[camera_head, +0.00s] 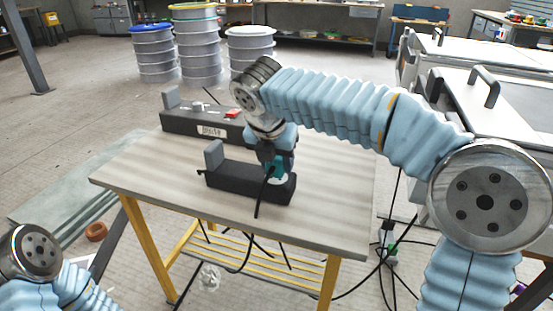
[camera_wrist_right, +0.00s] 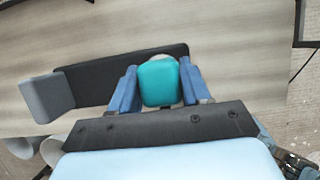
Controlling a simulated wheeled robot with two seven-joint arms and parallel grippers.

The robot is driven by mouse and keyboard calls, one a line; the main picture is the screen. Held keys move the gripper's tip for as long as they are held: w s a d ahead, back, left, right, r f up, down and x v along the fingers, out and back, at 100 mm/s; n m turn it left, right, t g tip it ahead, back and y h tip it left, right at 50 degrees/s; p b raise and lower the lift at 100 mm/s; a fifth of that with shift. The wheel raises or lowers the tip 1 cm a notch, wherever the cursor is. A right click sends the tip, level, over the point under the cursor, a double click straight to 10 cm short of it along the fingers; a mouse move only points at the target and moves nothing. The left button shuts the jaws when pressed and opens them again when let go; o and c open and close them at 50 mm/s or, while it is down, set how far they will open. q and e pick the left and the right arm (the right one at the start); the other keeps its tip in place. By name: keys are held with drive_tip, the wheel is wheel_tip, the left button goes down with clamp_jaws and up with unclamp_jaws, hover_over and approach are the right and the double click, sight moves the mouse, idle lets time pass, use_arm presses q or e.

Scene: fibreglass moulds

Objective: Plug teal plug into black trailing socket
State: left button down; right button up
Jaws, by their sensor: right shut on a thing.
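The black trailing socket (camera_head: 229,178) lies on the table, with a grey raised flap (camera_head: 214,154) at its left end. It also shows in the right wrist view (camera_wrist_right: 95,80). My right gripper (camera_head: 276,164) points down over the socket's right end. It is shut on the teal plug (camera_wrist_right: 158,84), whose blue fingers flank it on both sides. A black cable hangs from the plug in the head view. A pale round rim shows just beyond the plug in the wrist view. The gripper hides the plug's lower end, so I cannot tell whether it is seated. My left gripper is out of view.
A longer dark box (camera_head: 178,123) with a label and red switch stands at the table's back edge. The table top (camera_head: 325,205) is clear to the right. Cables hang below its front edge. Drums (camera_head: 199,45) stand behind, and white cabinets (camera_head: 470,95) at right.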

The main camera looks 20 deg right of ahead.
drive_tip(key=shift+p, duration=0.4)
idle(0.5)
drive_tip(key=shift+p, duration=0.75)
idle(1.4)
drive_tip(key=shift+f+b, duration=0.3)
drive_tip(key=shift+f, duration=0.3)
drive_tip(key=o, duration=1)
drive_tip(key=shift+o, duration=0.2)
drive_tip(key=p+v, duration=0.2)
drive_tip(key=v, duration=1.2)
drive_tip(key=shift+f, duration=0.15)
